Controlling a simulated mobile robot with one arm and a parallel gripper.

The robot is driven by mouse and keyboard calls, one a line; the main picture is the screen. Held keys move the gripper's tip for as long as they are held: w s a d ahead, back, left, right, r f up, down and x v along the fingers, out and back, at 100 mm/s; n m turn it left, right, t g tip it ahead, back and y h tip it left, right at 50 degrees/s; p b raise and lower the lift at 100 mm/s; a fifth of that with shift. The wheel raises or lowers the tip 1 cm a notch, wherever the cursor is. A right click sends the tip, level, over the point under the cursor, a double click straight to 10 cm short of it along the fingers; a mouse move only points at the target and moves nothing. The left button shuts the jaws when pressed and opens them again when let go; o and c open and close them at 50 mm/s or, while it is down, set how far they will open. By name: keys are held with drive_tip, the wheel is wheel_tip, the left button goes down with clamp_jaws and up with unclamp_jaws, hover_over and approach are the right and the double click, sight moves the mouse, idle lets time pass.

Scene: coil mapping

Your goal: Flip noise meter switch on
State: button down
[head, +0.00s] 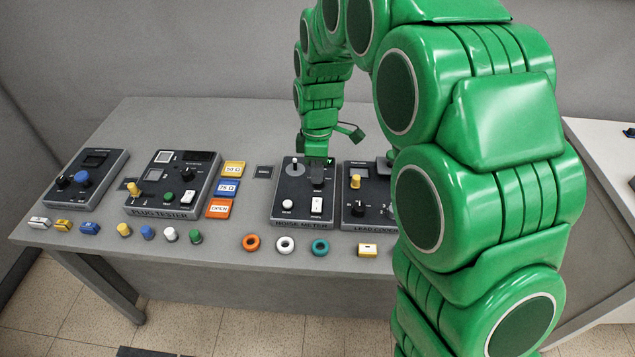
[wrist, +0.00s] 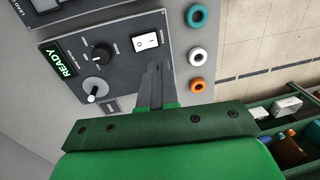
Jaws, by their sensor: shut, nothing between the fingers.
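The noise meter (head: 275,217) is a dark box at the front middle of the table; its panel also shows in the wrist view (wrist: 125,62). Its white rocker switch (head: 316,205) is near the front right of the panel and shows clear of the fingers in the wrist view (wrist: 146,41). I cannot tell its position. The panel also has a black knob (wrist: 102,53), a white-tipped lever (wrist: 96,90) and a lit READY display (wrist: 62,62). My gripper (head: 317,181) is shut and empty, over the panel behind the switch. Its fingers (wrist: 153,70) partly cover the panel.
The plug tester (head: 165,214) and coloured plates (head: 221,208) are to the left; another dark box (head: 352,222) is close on the right. Orange (head: 252,243), white (head: 286,244) and teal (head: 320,247) rings lie in front. My arm hides the table's right part.

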drive_tip(key=r, duration=0.3)
drive_tip(key=shift+s+r, duration=0.25)
drive_tip(key=shift+r, duration=0.15)
drive_tip(key=s+d+r+m, duration=0.4)
drive_tip(key=s+d, duration=0.2)
drive_tip(key=s, duration=0.1)
drive_tip(key=s+d+r+m, duration=0.3)
drive_tip(key=s+d+m, duration=0.2)
drive_tip(key=s+d, duration=0.25)
drive_tip(key=s+d+m, duration=0.3)
drive_tip(key=s+m, duration=0.1)
drive_tip(key=s, duration=0.5)
drive_tip(key=s+d+m, duration=0.3)
drive_tip(key=s+m, duration=0.2)
drive_tip(key=s, duration=0.3)
drive_tip(key=shift+s+r, duration=0.15)
drive_tip(key=shift+s, duration=0.25)
